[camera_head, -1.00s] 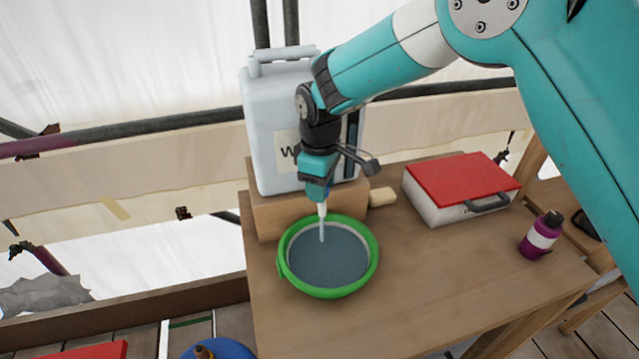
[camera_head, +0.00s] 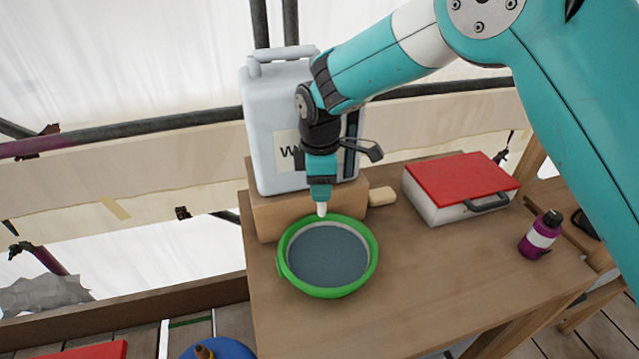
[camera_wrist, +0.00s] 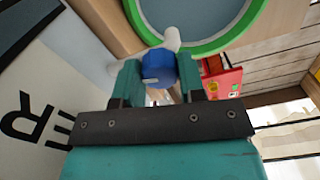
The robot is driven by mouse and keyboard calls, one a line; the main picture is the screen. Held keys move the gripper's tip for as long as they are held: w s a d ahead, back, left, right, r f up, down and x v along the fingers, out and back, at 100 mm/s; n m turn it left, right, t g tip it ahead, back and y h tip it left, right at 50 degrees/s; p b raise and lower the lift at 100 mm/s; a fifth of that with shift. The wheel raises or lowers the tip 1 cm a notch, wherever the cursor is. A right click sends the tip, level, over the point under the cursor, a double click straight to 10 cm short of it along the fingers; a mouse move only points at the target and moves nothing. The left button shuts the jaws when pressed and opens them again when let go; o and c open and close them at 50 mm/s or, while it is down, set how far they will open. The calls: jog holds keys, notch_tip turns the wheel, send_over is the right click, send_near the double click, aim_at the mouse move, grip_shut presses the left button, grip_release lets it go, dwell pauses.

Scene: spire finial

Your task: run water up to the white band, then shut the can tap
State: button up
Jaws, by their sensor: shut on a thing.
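A white water can (camera_head: 270,130) stands on a wooden block at the back of the table. Its tap has a blue knob (camera_wrist: 158,66) and a white spout (camera_head: 322,209). My gripper (camera_wrist: 160,75) is shut on the blue knob, which hides from the head view behind my gripper (camera_head: 321,185). A green-rimmed basin (camera_head: 287,285) stands below the spout and holds grey-blue water (camera_head: 327,255). A pale band shows around the inside above the water at the back. No stream runs from the spout.
A pale sponge or soap block (camera_head: 382,196) lies beside the wooden block (camera_head: 265,215). A white case with a red lid (camera_head: 462,188) and a purple bottle (camera_head: 540,235) stand to the right. The table's front is clear.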

jog(key=shift+a+n, duration=0.1)
jog(key=shift+n, duration=1.1)
jog(key=o, duration=0.9)
jog(key=shift+s, duration=0.1)
notch_tip(320, 180, up, 18)
jog(key=shift+f+b, duration=0.25)
jog(key=shift+b, duration=0.95)
